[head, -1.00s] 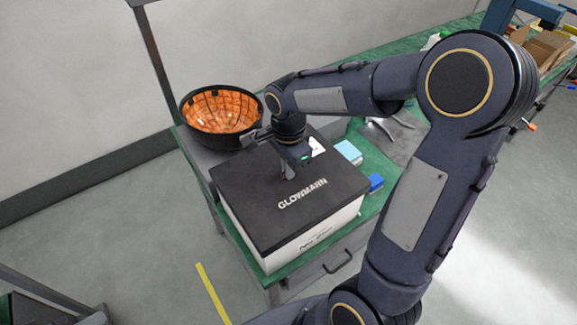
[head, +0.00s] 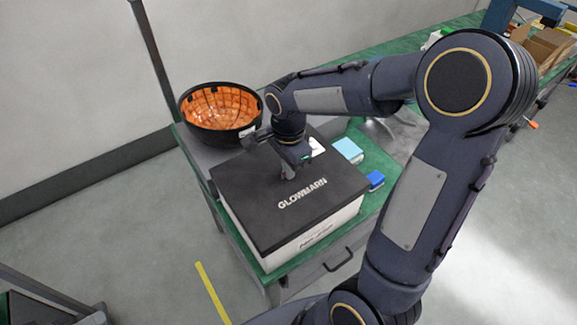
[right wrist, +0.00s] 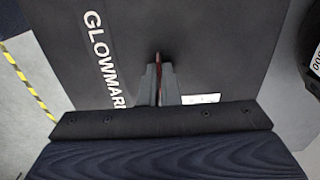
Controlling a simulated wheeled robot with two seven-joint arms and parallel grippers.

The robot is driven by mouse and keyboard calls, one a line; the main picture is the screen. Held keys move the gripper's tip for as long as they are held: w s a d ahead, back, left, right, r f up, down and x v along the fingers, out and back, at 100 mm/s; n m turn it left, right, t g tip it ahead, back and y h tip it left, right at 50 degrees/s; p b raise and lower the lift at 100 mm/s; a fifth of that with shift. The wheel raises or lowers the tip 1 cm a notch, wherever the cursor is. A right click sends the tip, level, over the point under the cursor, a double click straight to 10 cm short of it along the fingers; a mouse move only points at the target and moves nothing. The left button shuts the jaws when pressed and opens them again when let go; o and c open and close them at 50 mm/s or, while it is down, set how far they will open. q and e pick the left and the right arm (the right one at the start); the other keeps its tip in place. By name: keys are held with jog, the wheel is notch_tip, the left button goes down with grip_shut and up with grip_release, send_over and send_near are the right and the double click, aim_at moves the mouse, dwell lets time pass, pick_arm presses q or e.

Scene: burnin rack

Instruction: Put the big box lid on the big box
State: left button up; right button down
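The big box lid (head: 265,205) is a flat black panel marked GLOWMARN, lying over the white big box (head: 285,256) on the green bench. It looks level and lined up with the walls, though I cannot tell whether it is fully seated. My right gripper (head: 290,172) points down at the middle of the lid. In the right wrist view my right gripper (right wrist: 158,75) has its fingers close together around a thin reddish upright piece on the lid (right wrist: 215,55). The far box walls are hidden. My left gripper is not in view.
A black bowl with an orange inside (head: 220,108) stands just behind the lid. A light blue block (head: 347,150) and a blue block (head: 375,180) lie right of the box. The bench's drawer handle (head: 338,260) is below. Cardboard boxes (head: 548,50) stand far right.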

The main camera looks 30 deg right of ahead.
jog(key=shift+f, duration=0.25)
jog(key=c, duration=2.1)
grip_release()
jog(key=o, duration=0.5)
jog(key=shift+o, duration=0.2)
notch_tip(320, 180, up, 8)
jog(key=shift+f, duration=0.1)
jog(key=shift+s, duration=0.1)
